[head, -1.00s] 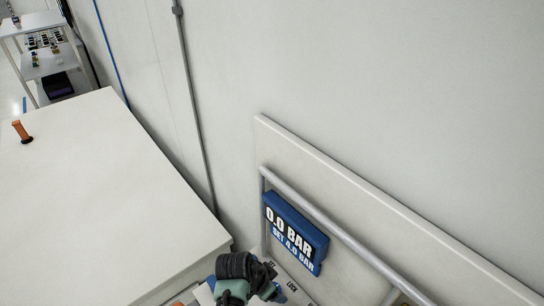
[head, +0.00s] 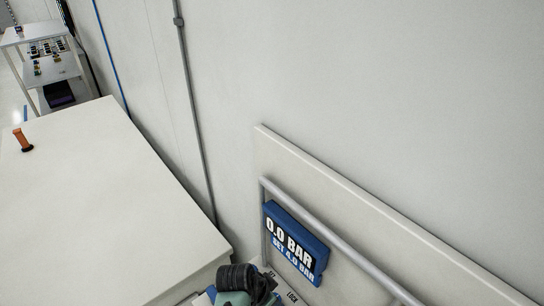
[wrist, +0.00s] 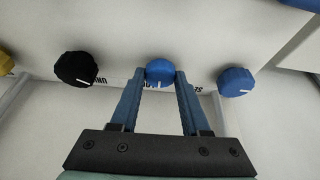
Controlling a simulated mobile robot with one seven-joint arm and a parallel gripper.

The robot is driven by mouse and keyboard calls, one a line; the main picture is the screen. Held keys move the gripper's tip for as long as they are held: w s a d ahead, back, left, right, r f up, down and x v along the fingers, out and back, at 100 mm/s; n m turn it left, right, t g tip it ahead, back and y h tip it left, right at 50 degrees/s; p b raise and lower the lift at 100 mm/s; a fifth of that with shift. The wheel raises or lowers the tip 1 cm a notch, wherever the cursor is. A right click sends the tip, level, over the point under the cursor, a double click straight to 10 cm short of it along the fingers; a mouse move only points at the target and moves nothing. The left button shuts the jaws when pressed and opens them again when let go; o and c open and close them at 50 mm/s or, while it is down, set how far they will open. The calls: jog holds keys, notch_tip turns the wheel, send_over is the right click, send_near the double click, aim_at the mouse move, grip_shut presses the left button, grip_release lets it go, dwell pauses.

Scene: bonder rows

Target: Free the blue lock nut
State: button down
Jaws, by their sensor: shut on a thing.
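The blue lock nut (wrist: 160,71) is a round ribbed knob with a white line on it, on a pale panel at the middle of the wrist view. My gripper (wrist: 160,79) has its two blue fingers on either side of the nut and is shut on it. The fingers partly cover the lettering below the nut. In the head view, only the dark and teal end of my arm shows at the bottom edge, and the nut is hidden there. The blue display (head: 293,243) reads 0.0 BAR, SET 4.0 BAR.
A second blue knob (wrist: 236,82) sits right of the nut, a black knob (wrist: 75,68) left, and a yellow knob (wrist: 5,62) at the far left. A grey rail (head: 340,243) runs beside the display. A white table (head: 95,215) bears an orange-handled object (head: 22,140).

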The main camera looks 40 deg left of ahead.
jog(key=n+p, duration=0.1)
jog(key=n, duration=0.1)
jog(key=n+y, duration=0.1)
jog(key=n, duration=0.1)
jog(key=shift+d+r+y+p, duration=0.1)
jog(key=shift+d+y+p, duration=0.1)
jog(key=shift+y+p, duration=0.15)
jog(key=n, duration=0.2)
jog(key=n+g+y, duration=0.1)
jog(key=n, duration=0.1)
jog(key=shift+w+n+y+p, duration=0.15)
jog(key=shift+n+y+p, duration=0.1)
jog(key=shift+n+p, duration=0.1)
jog(key=n+g+y+b, duration=0.1)
jog(key=n, duration=0.3)
jog(key=shift+w+d, duration=0.1)
jog(key=shift+n+g+b, duration=0.65)
jog(key=shift+n+g, duration=0.15)
jog(key=shift+n, duration=1.05)
jog(key=shift+c, duration=1.9)
grip_release()
jog(key=shift+y, duration=0.3)
